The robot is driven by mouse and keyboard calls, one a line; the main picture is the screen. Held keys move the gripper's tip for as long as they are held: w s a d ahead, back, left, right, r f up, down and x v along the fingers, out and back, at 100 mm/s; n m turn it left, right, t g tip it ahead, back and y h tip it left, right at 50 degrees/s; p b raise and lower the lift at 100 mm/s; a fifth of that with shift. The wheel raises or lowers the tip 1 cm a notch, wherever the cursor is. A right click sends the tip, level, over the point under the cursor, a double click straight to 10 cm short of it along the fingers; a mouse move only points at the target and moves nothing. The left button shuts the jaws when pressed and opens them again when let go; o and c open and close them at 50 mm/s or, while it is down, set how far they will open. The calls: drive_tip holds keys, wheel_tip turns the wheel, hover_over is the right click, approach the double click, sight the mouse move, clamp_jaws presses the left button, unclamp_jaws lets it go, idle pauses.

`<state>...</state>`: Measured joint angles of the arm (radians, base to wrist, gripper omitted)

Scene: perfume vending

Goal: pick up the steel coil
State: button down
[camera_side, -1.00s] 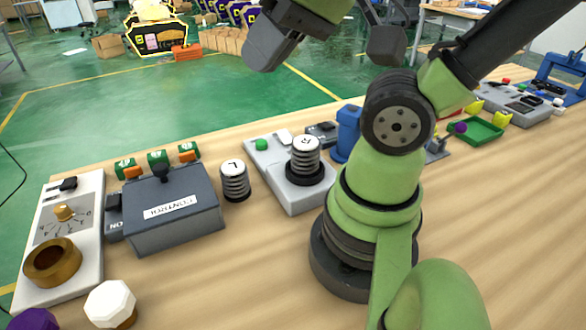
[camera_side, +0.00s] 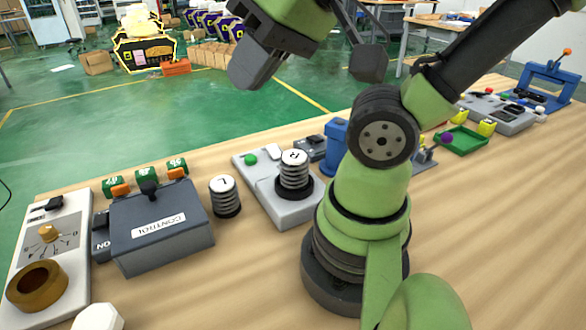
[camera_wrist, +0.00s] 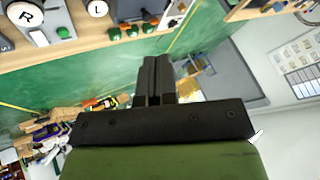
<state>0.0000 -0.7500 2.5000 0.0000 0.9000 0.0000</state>
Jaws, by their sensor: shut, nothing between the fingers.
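Two steel coils with white caps stand upright on the bench. The coil marked L (camera_side: 225,197) stands on the wood beside the control box. The coil marked R (camera_side: 294,172) stands on a dark ring on a pale grey base (camera_side: 290,212). In the wrist view the R coil (camera_wrist: 27,12) and L coil (camera_wrist: 97,8) show at the top left, partly cut off. My gripper (camera_wrist: 157,62) is shut and empty, its two dark fingers together. In the side view its dark end hangs high above the bench, apart from both coils.
The dark control box (camera_side: 162,232) stands left of the L coil, with a dial panel (camera_side: 48,250) further left. A blue block (camera_side: 336,145) stands behind the R coil's base. A green tray (camera_side: 462,141) lies at the right. The front right bench is bare.

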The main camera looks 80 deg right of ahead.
drive_tip(key=c, duration=1.8)
unclamp_jaws()
drive_tip(key=shift+c, duration=0.2)
drive_tip(key=o, duration=1.7)
drive_tip(key=n+g+h, duration=0.5)
drive_tip(key=n+g, duration=0.6)
drive_tip(key=n, duration=0.1)
hover_over(294, 155)
drive_tip(key=w+a, duration=0.2)
wheel_tip(294, 155, down, 14)
drive_tip(key=x, duration=0.3)
drive_tip(key=shift+w+d+f, duration=0.15)
drive_tip(key=shift+f, duration=0.25)
drive_tip(key=shift+x, duration=3.1)
